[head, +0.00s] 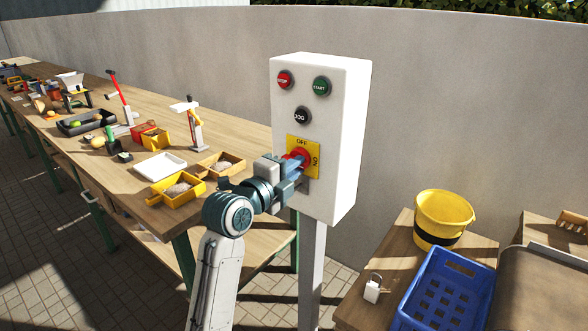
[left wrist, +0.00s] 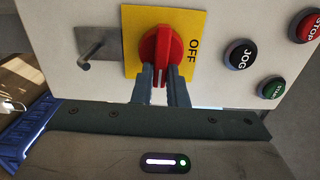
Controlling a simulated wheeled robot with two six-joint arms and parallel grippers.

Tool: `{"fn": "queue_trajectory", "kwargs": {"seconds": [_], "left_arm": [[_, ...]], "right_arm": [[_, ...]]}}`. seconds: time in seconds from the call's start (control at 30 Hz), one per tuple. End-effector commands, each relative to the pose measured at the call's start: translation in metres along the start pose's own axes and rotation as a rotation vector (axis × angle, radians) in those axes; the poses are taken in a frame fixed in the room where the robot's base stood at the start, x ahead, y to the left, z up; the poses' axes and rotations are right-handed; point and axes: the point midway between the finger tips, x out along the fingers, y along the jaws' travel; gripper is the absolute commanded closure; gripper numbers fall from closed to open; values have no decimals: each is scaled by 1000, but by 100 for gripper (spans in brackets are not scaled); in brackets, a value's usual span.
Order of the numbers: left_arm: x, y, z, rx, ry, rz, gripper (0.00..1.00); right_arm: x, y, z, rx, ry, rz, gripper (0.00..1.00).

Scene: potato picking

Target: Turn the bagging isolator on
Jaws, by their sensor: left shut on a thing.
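The bagging isolator (head: 306,153) is a red rotary knob on a yellow plate, low on the front of a white control box (head: 345,130). The plate reads OFF at its top and ON at its right in the head view. My left gripper (head: 292,170) is shut on the knob. In the left wrist view, my left gripper's fingers (left wrist: 158,85) lie on both sides of the red knob (left wrist: 157,48). The knob's white mark points down between the fingers there, with OFF to the right. The ON label is hidden in that view. My right gripper is out of view.
STOP (head: 285,80), START (head: 322,86) and JOG (head: 302,116) buttons sit above the knob. A metal pin (left wrist: 90,48) sticks out beside the plate. A cluttered bench (head: 236,120) is left; a yellow bucket (head: 443,212), padlock (head: 372,290) and blue crate (head: 452,262) are right.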

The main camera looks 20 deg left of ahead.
Motion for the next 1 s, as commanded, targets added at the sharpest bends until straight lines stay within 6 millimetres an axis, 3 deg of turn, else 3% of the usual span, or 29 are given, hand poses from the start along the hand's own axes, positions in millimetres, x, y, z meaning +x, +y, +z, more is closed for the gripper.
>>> {"fn": "queue_trajectory", "kwargs": {"seconds": [0.17,0.2,0.3,0.67,0.77,1.0], "left_arm": [[0,1,0,1,0,3,100],[0,1,0,1,0,3,83],[0,1,0,0,0,2,65],[-5,2,1,2,-1,1,65],[-18,2,1,3,-2,0,65],[-68,3,1,7,-2,3,65]], "right_arm": [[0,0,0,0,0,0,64],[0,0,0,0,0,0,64],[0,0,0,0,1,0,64],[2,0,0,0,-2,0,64],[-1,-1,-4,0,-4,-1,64],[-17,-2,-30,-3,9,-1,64]]}}
